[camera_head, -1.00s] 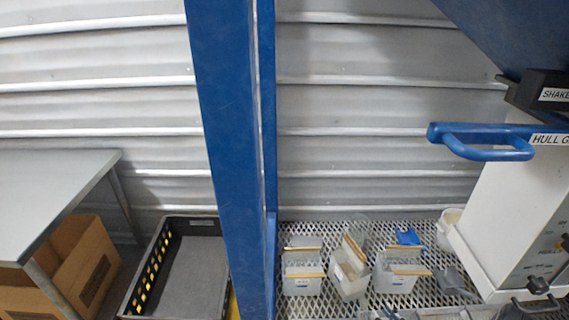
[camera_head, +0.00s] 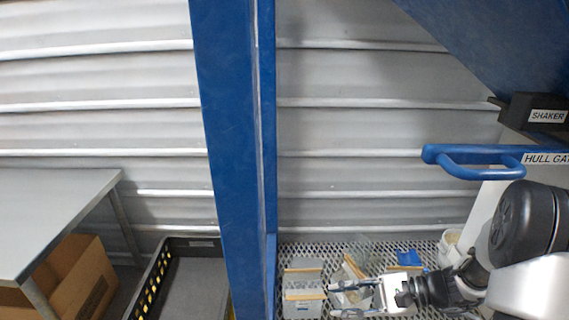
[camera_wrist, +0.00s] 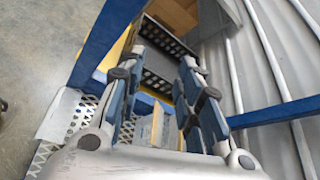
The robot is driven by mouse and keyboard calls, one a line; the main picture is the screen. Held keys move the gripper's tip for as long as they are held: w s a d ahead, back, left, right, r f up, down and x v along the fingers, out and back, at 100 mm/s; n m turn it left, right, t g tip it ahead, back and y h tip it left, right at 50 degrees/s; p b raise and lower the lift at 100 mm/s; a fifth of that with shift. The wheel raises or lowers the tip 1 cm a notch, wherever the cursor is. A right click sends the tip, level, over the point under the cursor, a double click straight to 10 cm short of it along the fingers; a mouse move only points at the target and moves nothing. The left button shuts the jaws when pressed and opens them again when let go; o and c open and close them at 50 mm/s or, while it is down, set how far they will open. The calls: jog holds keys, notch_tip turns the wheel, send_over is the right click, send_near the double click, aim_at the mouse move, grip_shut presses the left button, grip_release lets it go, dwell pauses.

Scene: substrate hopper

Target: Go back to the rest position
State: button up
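My gripper (camera_head: 358,299) shows at the lower right of the head view, with my arm coming in from the right edge. Its fingers point left, over the clear bins with wooden strips. In the wrist view my gripper (camera_wrist: 160,85) has its two fingers spread wide apart. Nothing is held between them. A clear bin (camera_head: 303,303) with a wooden strip stands left of the fingertips. Another clear bin (camera_head: 347,273) is partly hidden by the fingers. Part of a bin with a wooden strip (camera_wrist: 157,124) shows between the fingers in the wrist view.
The bins stand on a metal mesh shelf (camera_head: 310,250). A blue post (camera_head: 235,160) rises left of them. A black crate (camera_head: 165,270) and a grey table (camera_head: 50,210) are further left. A blue handle (camera_head: 480,160) labelled HULL GATE and a SHAKER box (camera_head: 540,115) are at right.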

jog(key=s+a+r+n+g+h, duration=0.35)
jog(key=s+r+n+h, duration=0.45)
jog(key=s, duration=0.4)
jog(key=s+d+r+n+t+h, duration=0.4)
jog(key=s+r+n+t+h, duration=0.1)
jog(key=s+r+n, duration=0.1)
jog(key=shift+s+r, duration=0.45)
jog(key=shift+s, duration=0.8)
